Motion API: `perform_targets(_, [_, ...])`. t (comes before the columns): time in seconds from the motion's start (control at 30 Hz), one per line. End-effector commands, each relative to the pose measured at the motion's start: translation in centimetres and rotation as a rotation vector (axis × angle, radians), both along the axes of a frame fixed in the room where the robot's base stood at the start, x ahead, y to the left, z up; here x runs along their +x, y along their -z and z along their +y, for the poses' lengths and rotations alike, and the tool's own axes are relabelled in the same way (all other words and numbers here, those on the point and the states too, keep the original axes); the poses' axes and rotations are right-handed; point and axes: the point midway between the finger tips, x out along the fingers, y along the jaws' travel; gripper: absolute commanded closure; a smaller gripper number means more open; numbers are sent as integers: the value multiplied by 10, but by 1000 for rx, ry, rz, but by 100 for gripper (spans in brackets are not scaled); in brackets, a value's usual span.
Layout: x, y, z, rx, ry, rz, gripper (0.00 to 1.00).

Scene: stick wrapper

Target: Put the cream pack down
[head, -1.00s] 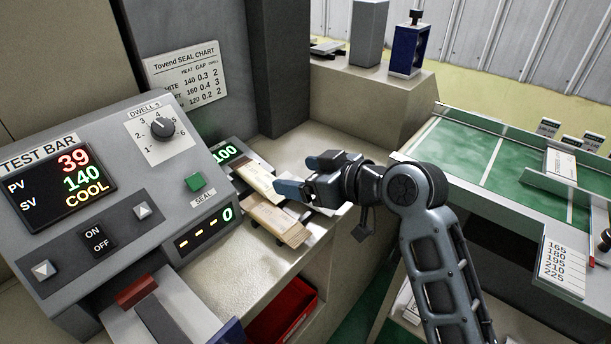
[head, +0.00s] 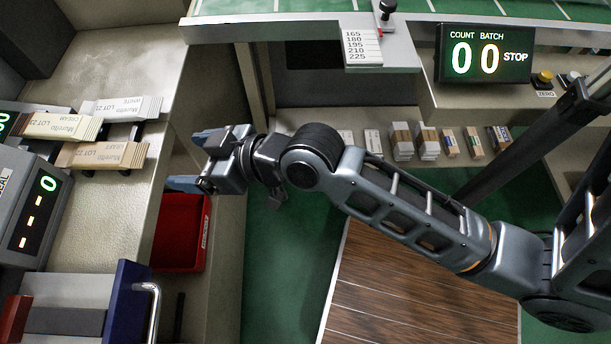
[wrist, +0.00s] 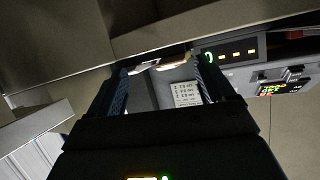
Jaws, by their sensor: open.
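The pale counter (head: 110,215) is bare in front of the packs. A red bin (head: 182,235) sits below its edge. The sealing machine (head: 35,195) stands at left. A shelf holds several small packs (head: 402,140) beyond my arm, under the green-topped bench (head: 290,8).

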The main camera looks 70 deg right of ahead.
Motion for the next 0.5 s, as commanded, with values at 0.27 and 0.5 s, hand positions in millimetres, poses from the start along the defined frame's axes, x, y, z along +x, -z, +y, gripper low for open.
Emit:
perform_targets(0.27, [-99,9,5,-20,78,-13,18])
perform_targets(0.5, [-177,-11,6,-55,91,-51,18])
